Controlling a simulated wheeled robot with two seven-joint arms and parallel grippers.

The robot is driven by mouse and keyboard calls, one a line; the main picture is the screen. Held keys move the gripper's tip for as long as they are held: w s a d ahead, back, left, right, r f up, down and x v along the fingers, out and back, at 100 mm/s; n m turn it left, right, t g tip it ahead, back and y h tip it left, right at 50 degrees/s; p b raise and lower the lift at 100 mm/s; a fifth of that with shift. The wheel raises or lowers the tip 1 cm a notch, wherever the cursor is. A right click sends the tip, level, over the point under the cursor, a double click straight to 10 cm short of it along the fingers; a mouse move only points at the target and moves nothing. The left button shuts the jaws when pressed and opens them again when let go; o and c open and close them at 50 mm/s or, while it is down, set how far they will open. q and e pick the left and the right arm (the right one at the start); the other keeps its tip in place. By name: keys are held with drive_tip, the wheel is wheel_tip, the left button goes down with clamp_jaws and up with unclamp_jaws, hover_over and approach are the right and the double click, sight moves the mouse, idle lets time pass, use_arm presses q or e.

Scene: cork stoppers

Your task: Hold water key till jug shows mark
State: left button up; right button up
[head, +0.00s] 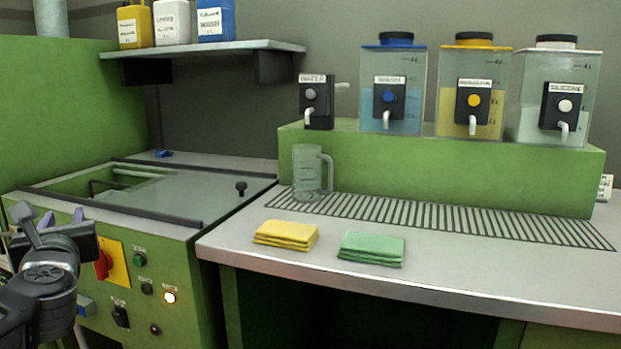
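The water tap (318,108) is a black block labelled WATER at the left end of the green ledge, with a grey round key (310,93) on its front and a pale spout below. A clear jug (306,175) with its handle to the right stands upright on the left end of the drain grate, below the spout. It looks empty; I cannot make out its mark or any water stream. My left gripper (54,226) is at the lower left in front of the green machine, its fingers apart and empty, far from the tap and jug. My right gripper is out of view.
Three tanks with taps, blue (408,70), yellow (447,70) and clear (589,75), stand on the ledge (460,170). Folded yellow (286,235) and green (371,248) cloths lie on the counter front. A shelf (203,48) with bottles hangs upper left. The machine (185,262) has a lit lamp.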

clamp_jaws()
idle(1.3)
